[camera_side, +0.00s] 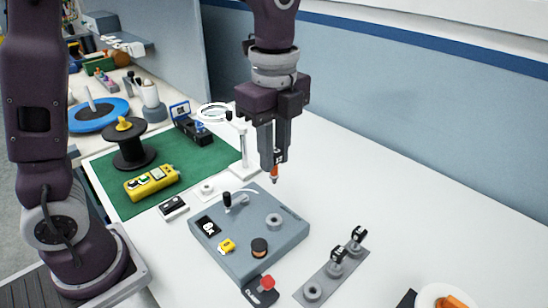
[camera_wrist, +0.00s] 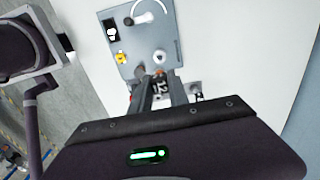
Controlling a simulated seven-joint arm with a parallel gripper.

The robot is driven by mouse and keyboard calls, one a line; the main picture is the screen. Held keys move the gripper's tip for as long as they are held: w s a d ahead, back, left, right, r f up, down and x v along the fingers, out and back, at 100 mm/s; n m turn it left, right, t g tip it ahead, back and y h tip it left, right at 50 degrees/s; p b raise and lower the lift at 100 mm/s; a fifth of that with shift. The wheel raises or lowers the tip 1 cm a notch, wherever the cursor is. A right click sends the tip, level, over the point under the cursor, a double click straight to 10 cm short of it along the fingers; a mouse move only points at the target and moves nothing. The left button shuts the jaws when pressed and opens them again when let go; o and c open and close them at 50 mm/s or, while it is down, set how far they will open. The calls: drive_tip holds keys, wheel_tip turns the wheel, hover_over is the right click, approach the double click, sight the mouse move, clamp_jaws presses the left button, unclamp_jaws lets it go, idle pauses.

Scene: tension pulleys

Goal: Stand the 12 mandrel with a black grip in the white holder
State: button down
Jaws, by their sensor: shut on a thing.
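My gripper (camera_side: 273,160) is shut on the 12 mandrel and holds it upright in the air, above the back of the grey plate. The mandrel has a black grip (camera_side: 280,157) with a white mark, and an orange-brown tip (camera_side: 275,175) points down. In the wrist view the number 12 (camera_wrist: 162,86) shows between the fingers. A pale round holder (camera_side: 274,221) with a hole stands on the grey plate. A small white block (camera_side: 207,189) with a round top lies behind the plate.
A grey strip (camera_side: 345,267) holds two black-gripped pieces and an empty-looking socket (camera_side: 312,292). A magnifier lamp (camera_side: 241,140) stands behind.

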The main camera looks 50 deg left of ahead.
drive_tip(key=shift+r, duration=1.8)
drive_tip(key=shift+s+a+f+n, duration=0.5)
drive_tip(key=shift+a+f+n, duration=0.5)
drive_tip(key=shift+a+f, duration=2.2)
drive_tip(key=shift+s+a+f+n, duration=0.5)
drive_tip(key=shift+a+f+n, duration=0.5)
drive_tip(key=shift+a+f, duration=2.2)
drive_tip(key=shift+s+a+f+n, duration=0.5)
drive_tip(key=shift+a+f+n, duration=0.85)
drive_tip(key=shift+a, duration=3.25)
drive_tip(key=shift+f+m, duration=0.35)
drive_tip(key=shift+f, duration=1.4)
drive_tip(key=c, duration=0.9)
unclamp_jaws()
drive_tip(key=shift+o, duration=0.2)
